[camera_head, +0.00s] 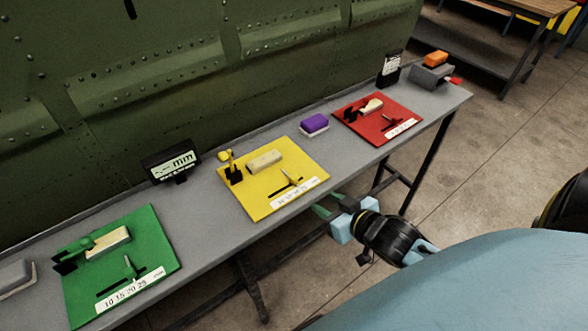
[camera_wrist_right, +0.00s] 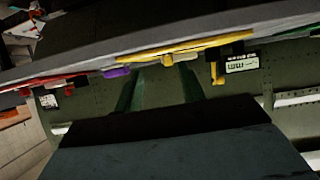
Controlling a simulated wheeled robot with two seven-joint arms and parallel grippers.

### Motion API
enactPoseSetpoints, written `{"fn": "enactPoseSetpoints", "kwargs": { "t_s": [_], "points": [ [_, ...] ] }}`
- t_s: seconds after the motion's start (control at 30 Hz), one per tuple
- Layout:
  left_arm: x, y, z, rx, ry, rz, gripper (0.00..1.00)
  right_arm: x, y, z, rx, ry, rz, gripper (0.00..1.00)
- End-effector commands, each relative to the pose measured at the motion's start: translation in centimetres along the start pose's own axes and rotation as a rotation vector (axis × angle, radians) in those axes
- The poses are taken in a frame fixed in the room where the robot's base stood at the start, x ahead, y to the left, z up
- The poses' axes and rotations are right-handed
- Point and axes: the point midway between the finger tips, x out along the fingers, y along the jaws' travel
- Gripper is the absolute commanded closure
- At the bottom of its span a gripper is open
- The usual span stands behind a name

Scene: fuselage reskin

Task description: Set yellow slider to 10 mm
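The yellow board (camera_head: 257,205) lies on the grey bench, with a dark slot, a small upright slider (camera_head: 291,178) in it and a white scale strip (camera_head: 296,191) along its front edge. My right gripper (camera_head: 327,205) is off the bench's front edge, right of and in front of the yellow board. Its green fingers are apart and empty, and also show in the right wrist view (camera_wrist_right: 160,88), where the yellow board (camera_wrist_right: 190,47) appears edge-on and upside down. My left gripper is out of view.
A green board (camera_head: 155,275) lies to the left and a red board (camera_head: 398,133) to the right. A black display (camera_head: 171,161) shows dashes and "mm". A purple block (camera_head: 315,124) sits between the yellow and red boards. The green fuselage wall (camera_head: 120,110) rises behind the bench.

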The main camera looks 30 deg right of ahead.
Motion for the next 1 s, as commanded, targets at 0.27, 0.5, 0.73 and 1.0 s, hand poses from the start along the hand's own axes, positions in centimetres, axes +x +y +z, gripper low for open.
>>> {"fn": "enactPoseSetpoints", "kwargs": {
  "t_s": [0.27,0.5,0.73,1.0],
  "points": [
    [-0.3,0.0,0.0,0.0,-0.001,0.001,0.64,-0.4,-0.7,-3.6,0.005,0.059,-0.021,0.6],
    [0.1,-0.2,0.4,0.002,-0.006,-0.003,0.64,3.5,-0.7,-3.8,0.005,0.06,-0.02,0.6],
    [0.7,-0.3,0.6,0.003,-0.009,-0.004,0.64,7.9,-0.8,-4.0,0.005,0.058,-0.02,0.6],
    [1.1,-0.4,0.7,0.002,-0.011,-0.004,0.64,11.4,-1.0,-4.1,0.005,0.057,-0.021,0.6]
  ]
}}
